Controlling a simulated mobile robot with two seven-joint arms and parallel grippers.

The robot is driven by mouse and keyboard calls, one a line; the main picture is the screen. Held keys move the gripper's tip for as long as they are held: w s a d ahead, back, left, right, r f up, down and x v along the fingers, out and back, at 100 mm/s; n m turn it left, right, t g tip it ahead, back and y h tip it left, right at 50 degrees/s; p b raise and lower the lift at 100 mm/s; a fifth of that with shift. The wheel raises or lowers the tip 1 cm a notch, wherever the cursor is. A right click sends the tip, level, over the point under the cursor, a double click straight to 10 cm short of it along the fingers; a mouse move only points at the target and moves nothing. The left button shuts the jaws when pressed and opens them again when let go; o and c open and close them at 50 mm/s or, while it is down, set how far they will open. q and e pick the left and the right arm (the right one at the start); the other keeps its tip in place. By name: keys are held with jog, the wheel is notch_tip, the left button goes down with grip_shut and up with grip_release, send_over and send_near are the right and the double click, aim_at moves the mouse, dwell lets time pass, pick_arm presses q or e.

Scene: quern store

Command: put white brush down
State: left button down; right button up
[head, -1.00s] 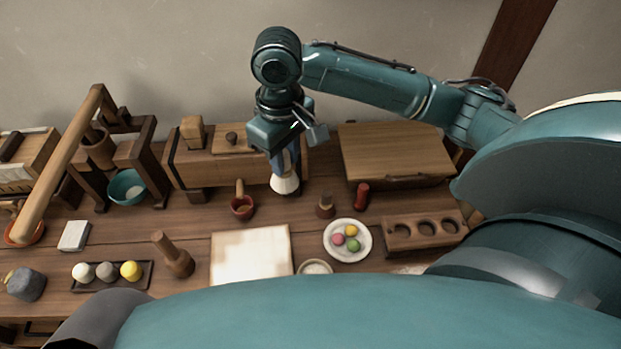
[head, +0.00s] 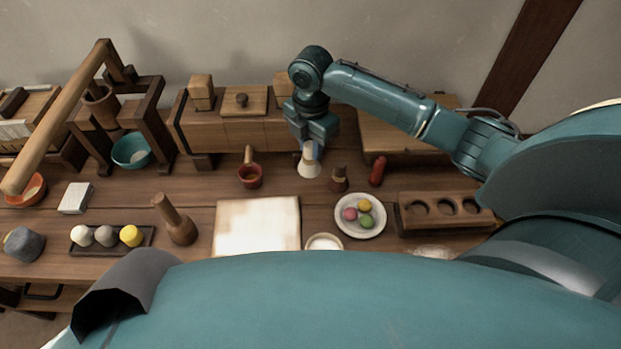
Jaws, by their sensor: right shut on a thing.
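The white brush (head: 309,168) hangs bristles-down below my right gripper (head: 312,146), which is shut on its handle. The brush is over the back part of the wooden table (head: 190,200), between a small red pot and a small dark brush. I cannot tell whether its bristles touch the table. The gripper's fingers are partly hidden by its own body. My left gripper is not in view.
A red pot (head: 250,176) stands left of the brush, a dark brush (head: 339,180) and red cylinder (head: 377,171) right of it. A plate (head: 343,222) with coloured balls, a pale sheet (head: 258,226) and a wooden holder (head: 447,226) lie in front.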

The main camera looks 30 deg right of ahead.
jog(key=shift+f, duration=3.95)
jog(key=shift+f, duration=0.1)
jog(key=o, duration=0.9)
